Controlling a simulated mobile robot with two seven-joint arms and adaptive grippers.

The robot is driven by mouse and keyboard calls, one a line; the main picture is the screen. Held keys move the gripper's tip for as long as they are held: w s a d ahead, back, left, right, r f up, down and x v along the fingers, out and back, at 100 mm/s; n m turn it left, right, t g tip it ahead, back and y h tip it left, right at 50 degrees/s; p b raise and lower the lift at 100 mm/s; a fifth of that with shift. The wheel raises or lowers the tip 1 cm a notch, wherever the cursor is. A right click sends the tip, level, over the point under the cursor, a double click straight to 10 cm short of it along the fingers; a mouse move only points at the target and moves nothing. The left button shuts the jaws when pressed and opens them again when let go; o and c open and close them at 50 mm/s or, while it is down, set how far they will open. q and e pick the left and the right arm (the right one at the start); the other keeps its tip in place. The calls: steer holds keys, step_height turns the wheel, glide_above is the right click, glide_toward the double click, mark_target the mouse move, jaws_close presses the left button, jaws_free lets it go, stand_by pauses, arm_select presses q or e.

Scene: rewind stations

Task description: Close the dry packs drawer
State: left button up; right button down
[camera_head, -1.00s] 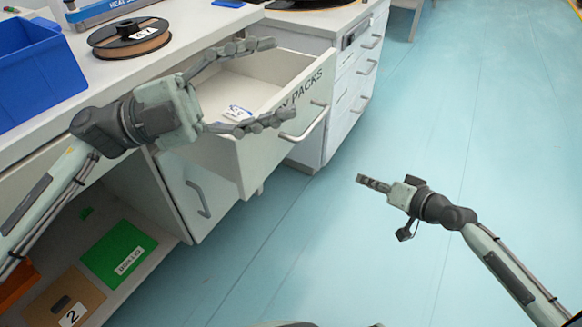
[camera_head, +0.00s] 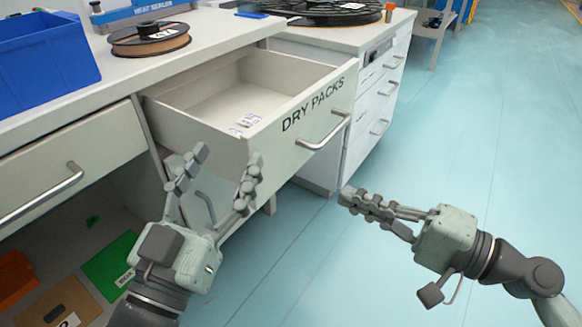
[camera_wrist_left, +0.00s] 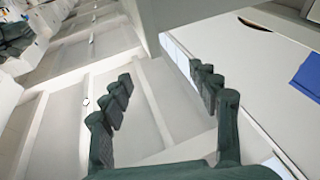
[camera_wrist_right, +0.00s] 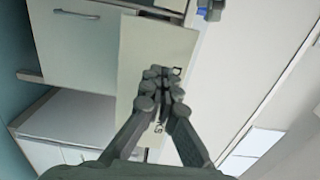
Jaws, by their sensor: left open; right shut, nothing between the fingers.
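The dry packs drawer (camera_head: 300,122) stands pulled out from the bench in the head view, its lettered front facing right with a bar handle (camera_head: 325,134). A small white packet (camera_head: 247,120) lies inside it. My left gripper (camera_head: 216,172) is open and empty, in front of the drawer's near side in that view; I cannot tell whether it touches. My right gripper (camera_head: 346,196) is shut and empty, to the right of and below the drawer front, apart from it. In the right wrist view its fingers (camera_wrist_right: 160,78) overlap the lettered drawer front (camera_wrist_right: 150,60).
A closed drawer (camera_head: 75,160) with a handle is at the left. On the bench are a blue bin (camera_head: 45,60), a spool (camera_head: 150,40) and a large reel (camera_head: 325,12). Open shelving below holds a green folder (camera_head: 108,265). The floor (camera_head: 450,130) to the right is clear.

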steer(key=p, duration=0.2)
glide_toward(271, 162)
steer(key=p+x, duration=0.1)
steer(key=x, duration=0.4)
steer(key=shift+w+a+r, duration=0.15)
steer(key=shift+a, duration=0.05)
arm_select(q)
steer(key=a+f+g+y, duration=0.2)
steer(key=a+f+g, duration=0.2)
steer(key=f, duration=0.4)
steer(key=a+f+g+y, duration=0.3)
steer(key=a+f+g, duration=0.1)
steer(key=f, duration=0.3)
steer(key=shift+s+f+n, duration=0.3)
steer(key=shift+s+f, duration=0.05)
arm_select(e)
steer(key=shift+w+a, duration=0.35)
steer(key=shift+a, duration=0.15)
